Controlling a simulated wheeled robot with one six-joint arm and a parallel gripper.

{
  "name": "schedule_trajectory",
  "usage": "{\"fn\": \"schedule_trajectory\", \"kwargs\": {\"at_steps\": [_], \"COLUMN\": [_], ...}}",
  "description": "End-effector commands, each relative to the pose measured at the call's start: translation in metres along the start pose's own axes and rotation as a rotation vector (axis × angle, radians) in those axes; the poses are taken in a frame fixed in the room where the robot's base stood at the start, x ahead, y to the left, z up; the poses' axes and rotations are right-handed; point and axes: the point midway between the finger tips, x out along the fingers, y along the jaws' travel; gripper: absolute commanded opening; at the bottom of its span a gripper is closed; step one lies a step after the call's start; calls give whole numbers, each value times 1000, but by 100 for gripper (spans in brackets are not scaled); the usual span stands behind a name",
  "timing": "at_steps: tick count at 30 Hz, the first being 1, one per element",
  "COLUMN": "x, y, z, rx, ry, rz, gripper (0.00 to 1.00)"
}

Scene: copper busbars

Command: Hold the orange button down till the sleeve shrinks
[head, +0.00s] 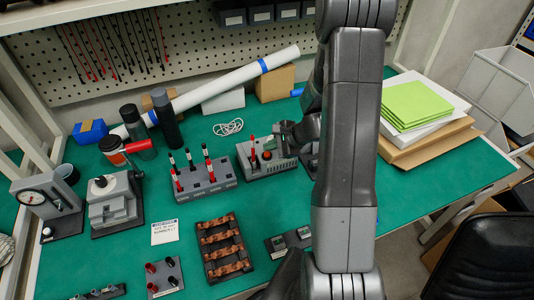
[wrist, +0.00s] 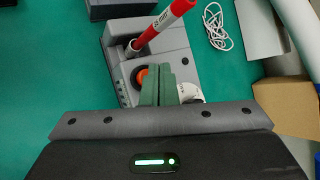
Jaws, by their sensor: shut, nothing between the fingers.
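The grey heater unit (head: 282,164) stands on the green bench, right of a block of bars; it also shows in the wrist view (wrist: 177,47). Its round orange button (wrist: 140,78) has a dark ring and is partly covered by my fingers. A red sleeve with a white label (wrist: 165,22) stands tilted in the unit's socket; it shows as a red bar in the head view (head: 253,154). My gripper (wrist: 166,72) is shut and empty, its green finger pads together over the button's right side. I cannot tell whether they touch or press it.
A grey block with red and black bars (head: 207,180) stands left of the unit. A white cable (head: 228,127) lies behind it. A tray of copper busbars (head: 223,246) lies in front. A cardboard box (head: 275,83) and a long white tube (head: 225,80) are at the back.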

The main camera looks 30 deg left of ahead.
Motion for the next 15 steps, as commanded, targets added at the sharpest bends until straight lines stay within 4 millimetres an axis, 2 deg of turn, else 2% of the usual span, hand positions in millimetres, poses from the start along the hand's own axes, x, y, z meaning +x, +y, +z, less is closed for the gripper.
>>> {"fn": "schedule_trajectory", "kwargs": {"at_steps": [15], "x": [6], "y": [4], "z": [-4], "rx": [0], "ry": [0], "rz": [0], "gripper": [0]}}
